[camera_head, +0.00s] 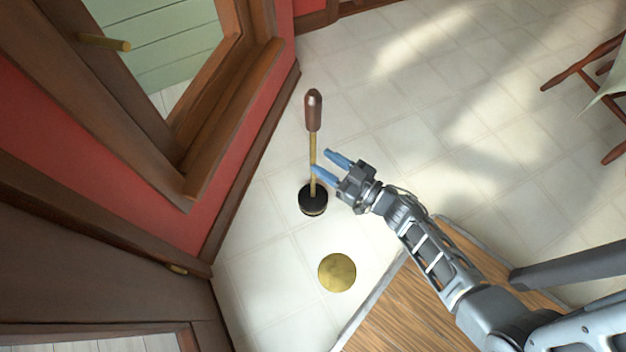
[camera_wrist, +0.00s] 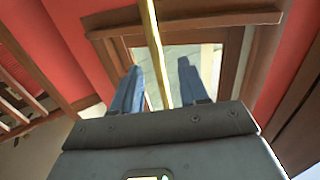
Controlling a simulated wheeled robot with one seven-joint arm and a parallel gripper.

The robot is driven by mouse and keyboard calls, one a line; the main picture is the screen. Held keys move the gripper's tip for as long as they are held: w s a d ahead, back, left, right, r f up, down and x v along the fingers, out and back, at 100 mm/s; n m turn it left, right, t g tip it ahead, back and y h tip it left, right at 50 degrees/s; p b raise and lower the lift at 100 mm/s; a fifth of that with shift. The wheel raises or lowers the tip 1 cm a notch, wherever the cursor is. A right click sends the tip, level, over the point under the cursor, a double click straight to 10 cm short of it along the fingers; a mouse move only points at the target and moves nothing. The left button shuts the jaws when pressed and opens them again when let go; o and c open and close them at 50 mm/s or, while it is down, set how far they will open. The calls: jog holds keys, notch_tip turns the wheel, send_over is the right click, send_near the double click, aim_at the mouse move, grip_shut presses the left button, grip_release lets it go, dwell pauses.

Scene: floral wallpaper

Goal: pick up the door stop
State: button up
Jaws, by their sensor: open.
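The door stop appears to be the tall upright piece with a dark brown handle (camera_head: 314,110), a thin brass rod (camera_head: 313,148) and a round black base (camera_head: 313,201) on the tiled floor. My gripper (camera_head: 321,162) is open at the height of the rod, above the base. In the wrist view the brass rod (camera_wrist: 152,35) runs between the two spread blue fingers (camera_wrist: 160,66). Its lower part is hidden behind my gripper's body. I see no finger closed on it.
A flat round gold disc (camera_head: 337,272) lies on the floor nearer to me. A red wall with a wood-framed window (camera_head: 235,90) stands close on the left. A wooden chair (camera_head: 590,85) is at far right. Open tiled floor (camera_head: 420,130) lies beyond my arm.

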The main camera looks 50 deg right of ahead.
aim_at(313, 154)
jog(key=w+b, duration=0.1)
jog(key=w, duration=0.3)
jog(key=shift+w+f+b, duration=0.15)
jog(key=shift+w+b, duration=0.15)
jog(key=shift+c, duration=0.4)
grip_shut()
dwell(0.7)
jog(key=shift+r, duration=0.2)
